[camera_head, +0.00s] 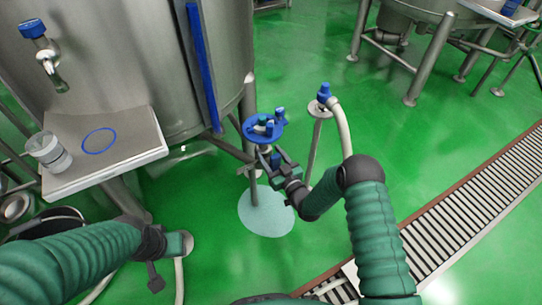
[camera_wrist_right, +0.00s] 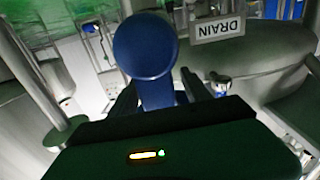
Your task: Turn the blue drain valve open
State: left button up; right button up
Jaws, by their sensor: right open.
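The blue drain valve shows in the right wrist view as a blue lever with a round knob (camera_wrist_right: 145,46), close to the camera. Its flat stem runs down between the two dark fingers of my right gripper (camera_wrist_right: 160,95). The fingers stand apart on either side, and I cannot tell whether they touch it. A DRAIN sign (camera_wrist_right: 217,28) appears upside down behind it.
A steel tank (camera_head: 110,60) with a blue-handled tap (camera_head: 33,29) fills the upper left. A steel shelf (camera_head: 130,155) holds a clear jar (camera_head: 48,151). A hose stand with a blue top (camera_head: 324,92) is right of the valve. A floor grate (camera_head: 470,210) crosses the right.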

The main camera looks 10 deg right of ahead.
jog(key=p+v, duration=0.5)
jog(key=v, duration=1.1)
jog(key=shift+s+d, duration=0.15)
jog(key=shift+s, duration=0.25)
jog(key=shift+w, duration=0.1)
